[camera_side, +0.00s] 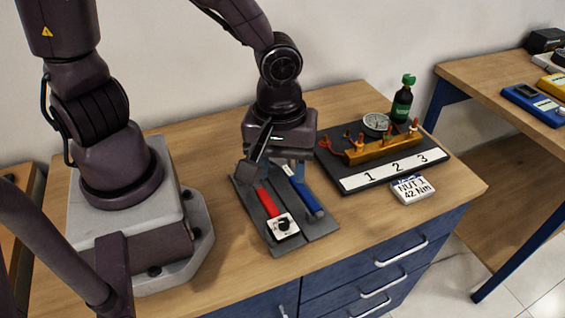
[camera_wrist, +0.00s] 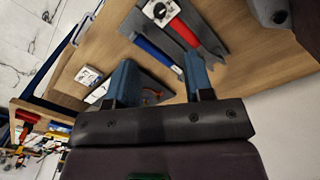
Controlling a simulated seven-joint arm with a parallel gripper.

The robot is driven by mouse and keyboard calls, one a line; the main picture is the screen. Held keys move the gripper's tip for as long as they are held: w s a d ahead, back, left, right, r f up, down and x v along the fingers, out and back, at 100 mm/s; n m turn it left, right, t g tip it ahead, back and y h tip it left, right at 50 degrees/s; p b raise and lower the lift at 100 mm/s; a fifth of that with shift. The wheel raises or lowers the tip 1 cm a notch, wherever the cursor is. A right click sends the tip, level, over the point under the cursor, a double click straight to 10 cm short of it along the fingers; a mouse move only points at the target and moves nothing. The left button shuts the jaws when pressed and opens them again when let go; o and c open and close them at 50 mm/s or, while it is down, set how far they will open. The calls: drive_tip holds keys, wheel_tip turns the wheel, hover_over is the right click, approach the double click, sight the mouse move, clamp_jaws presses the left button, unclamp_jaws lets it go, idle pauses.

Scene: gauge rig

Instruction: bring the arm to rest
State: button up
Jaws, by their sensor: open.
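My gripper (camera_side: 290,170) hangs over the far end of a dark grey tool tray (camera_side: 316,236), fingers pointing down. In the wrist view its two blue fingers (camera_wrist: 161,75) stand wide apart with nothing held between them. A red-handled tool (camera_side: 266,201) with a white square dial head lies on the tray's left side. A blue-handled tool (camera_side: 305,197) lies on its right side. Both handles also show in the wrist view, red (camera_wrist: 180,29) and blue (camera_wrist: 156,54), beyond the fingers. The tools' far ends are partly hidden by my gripper in the side view.
Right of my gripper is a black board with a label strip (camera_side: 398,170) marked 1, 2, 3, a brass block (camera_side: 383,149) and a round gauge (camera_side: 376,122). A green-capped bottle (camera_side: 401,104) stands behind. A card (camera_side: 412,189) reads "NUT 1 42 Nm". Bare wood lies front right.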

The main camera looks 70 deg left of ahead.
drive_tip(key=s+a+r+m+t, duration=0.2)
drive_tip(key=a+r+m, duration=0.2)
drive_tip(key=r, duration=0.4)
drive_tip(key=s+a+r+m+t, duration=0.1)
drive_tip(key=a+r+m+t, duration=0.2)
drive_tip(key=a+r+m, duration=0.2)
wheel_tip(320, 180, up, 4)
drive_tip(key=m, duration=0.2)
drive_tip(key=shift+s+a+m, duration=0.3)
drive_tip(key=shift+s, duration=0.1)
drive_tip(key=shift+r, duration=0.1)
